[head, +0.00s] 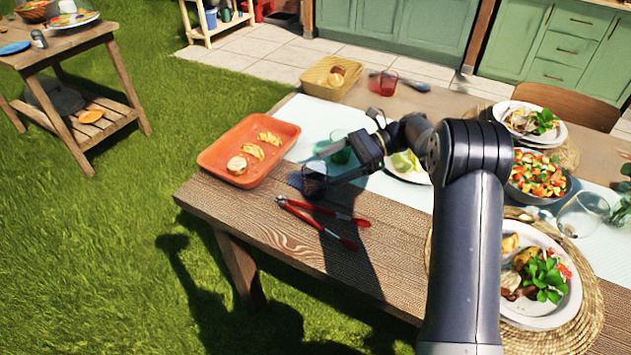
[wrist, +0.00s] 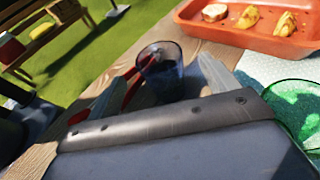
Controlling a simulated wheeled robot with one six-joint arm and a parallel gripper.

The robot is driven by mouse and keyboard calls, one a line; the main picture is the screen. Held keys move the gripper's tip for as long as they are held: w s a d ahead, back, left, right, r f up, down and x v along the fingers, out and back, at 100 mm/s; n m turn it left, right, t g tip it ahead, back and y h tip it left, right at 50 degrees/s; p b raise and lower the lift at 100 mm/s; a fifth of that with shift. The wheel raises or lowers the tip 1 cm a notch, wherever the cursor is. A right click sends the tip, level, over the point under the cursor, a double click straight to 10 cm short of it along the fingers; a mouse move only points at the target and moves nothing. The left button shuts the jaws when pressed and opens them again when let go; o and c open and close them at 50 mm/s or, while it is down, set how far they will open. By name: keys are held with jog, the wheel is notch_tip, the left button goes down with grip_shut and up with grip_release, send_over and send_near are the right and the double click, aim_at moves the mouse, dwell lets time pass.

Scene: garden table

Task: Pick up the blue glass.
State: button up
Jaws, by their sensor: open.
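The blue glass (head: 315,182) stands on the wooden table near its front left edge, in front of the orange tray. It looks dark and see-through in the wrist view (wrist: 161,74), where it shows upright beyond my gripper body. My gripper (head: 326,165) is open, with its fingers reaching left toward the glass in the head view. In the wrist view my gripper (wrist: 158,90) has one finger on each side of the glass. I cannot tell whether either finger touches it. The glass's lower part is partly hidden by my gripper.
Red-handled tongs (head: 322,220) lie close in front of the glass. The orange tray (head: 217,160) with food is behind it. A green glass (head: 341,150) stands close behind my gripper. A food plate (head: 545,315) is at the right.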

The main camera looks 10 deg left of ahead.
aim_at(303, 177)
jog(key=x, duration=0.7)
jog(key=shift+s+a+f+b, duration=0.1)
jog(key=shift+f+b, duration=0.05)
jog(key=shift+b, duration=0.25)
jog(key=c, duration=1.1)
jog(key=shift+c, duration=0.5)
